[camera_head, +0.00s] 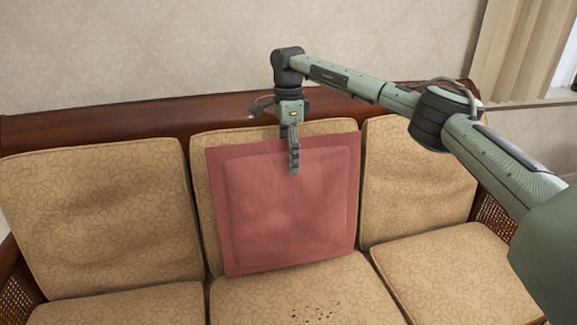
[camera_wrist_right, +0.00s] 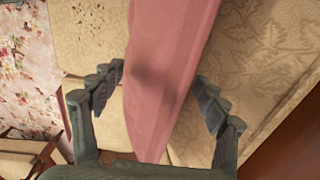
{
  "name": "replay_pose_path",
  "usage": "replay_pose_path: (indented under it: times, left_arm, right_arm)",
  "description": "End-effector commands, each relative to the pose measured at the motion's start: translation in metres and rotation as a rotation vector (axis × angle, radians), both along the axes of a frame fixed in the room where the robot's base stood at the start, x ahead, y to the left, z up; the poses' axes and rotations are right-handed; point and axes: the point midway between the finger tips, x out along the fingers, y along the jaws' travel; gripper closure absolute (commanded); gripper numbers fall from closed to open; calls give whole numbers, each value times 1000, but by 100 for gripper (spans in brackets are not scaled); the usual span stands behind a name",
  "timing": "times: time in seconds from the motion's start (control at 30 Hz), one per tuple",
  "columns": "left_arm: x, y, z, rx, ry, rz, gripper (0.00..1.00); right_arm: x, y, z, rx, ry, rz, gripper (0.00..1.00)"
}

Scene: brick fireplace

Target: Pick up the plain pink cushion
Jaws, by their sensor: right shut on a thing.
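The plain pink cushion (camera_head: 290,215) stands upright in the middle of the sofa, leaning against the middle back cushion. My right gripper (camera_head: 294,158) reaches down from above onto its top edge and is shut on it. In the right wrist view the pink cushion (camera_wrist_right: 165,60) runs between the two fingers of my right gripper (camera_wrist_right: 160,82), seen along its edge. The finger behind the cushion is hidden in the head view. My left gripper is not in view.
The wooden sofa (camera_head: 100,121) has tan patterned back cushions (camera_head: 100,215) and seat cushions (camera_head: 455,275). Small dark spots (camera_head: 315,312) mark the middle seat. A wall stands behind; a curtain (camera_head: 510,50) hangs at the upper right. A floral rug (camera_wrist_right: 25,60) shows in the wrist view.

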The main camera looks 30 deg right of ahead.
Motion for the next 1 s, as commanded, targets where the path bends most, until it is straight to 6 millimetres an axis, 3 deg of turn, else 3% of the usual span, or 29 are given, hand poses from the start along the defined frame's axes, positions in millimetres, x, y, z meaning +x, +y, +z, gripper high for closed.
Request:
replay_pose_path:
  times: [0.27,0.47,1.0]
  left_arm:
    - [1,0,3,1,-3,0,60]
    - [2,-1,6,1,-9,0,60]
    - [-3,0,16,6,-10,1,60]
  right_arm:
    - [2,1,30,3,-6,0,87]
    - [-5,18,39,4,-6,4,87]
    - [-35,96,89,3,-6,3,87]
